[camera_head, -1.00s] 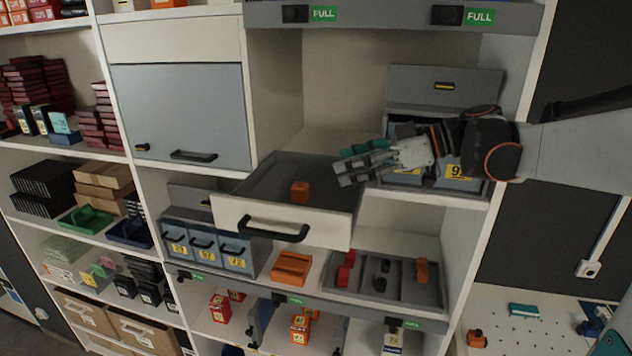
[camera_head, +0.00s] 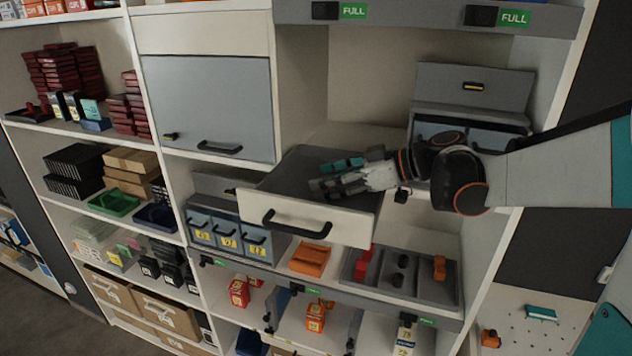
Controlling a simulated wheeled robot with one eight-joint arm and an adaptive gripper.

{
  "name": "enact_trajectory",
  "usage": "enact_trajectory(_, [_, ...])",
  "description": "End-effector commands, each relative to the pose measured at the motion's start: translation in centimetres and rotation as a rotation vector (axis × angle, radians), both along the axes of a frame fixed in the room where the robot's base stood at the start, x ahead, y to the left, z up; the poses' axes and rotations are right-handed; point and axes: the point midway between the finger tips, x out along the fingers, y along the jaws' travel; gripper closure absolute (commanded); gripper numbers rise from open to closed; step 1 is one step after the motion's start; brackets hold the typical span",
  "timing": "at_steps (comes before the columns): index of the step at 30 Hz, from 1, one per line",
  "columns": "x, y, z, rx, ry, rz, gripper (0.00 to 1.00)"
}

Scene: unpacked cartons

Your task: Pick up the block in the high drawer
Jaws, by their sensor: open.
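The high drawer (camera_head: 345,226) is pulled out, with a pale front, a black handle and a dark grey inside. My gripper (camera_head: 328,176) reaches in from the right, with its fingers over the drawer's interior, pointing left. Its jaws are open, one teal finger above a darker one. The orange block cannot be made out now; my fingers cover the part of the drawer where it lay. I cannot tell whether the fingers touch it.
The drawer is in a white shelf unit. Below it are an orange box (camera_head: 310,259) and a grey tray (camera_head: 430,291) with red, black and orange pieces. Grey bins (camera_head: 228,232) stand at lower left. A closed grey cabinet door (camera_head: 207,105) is at upper left.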

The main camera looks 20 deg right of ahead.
Motion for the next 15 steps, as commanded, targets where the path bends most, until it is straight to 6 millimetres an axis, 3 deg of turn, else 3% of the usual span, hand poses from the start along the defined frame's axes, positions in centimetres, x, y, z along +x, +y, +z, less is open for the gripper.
enact_trajectory(4, [0.93, 1.25, -0.50, -0.001, -0.001, 0.002, 0.48])
enact_trajectory(12, [1.09, 1.46, -0.73, 0.000, 0.000, 0.000, 0.48])
enact_trajectory(13, [1.09, 1.46, -0.73, 0.000, 0.000, 0.000, 0.51])
enact_trajectory(15, [1.08, 1.46, -0.72, 0.000, 0.000, 0.000, 0.66])
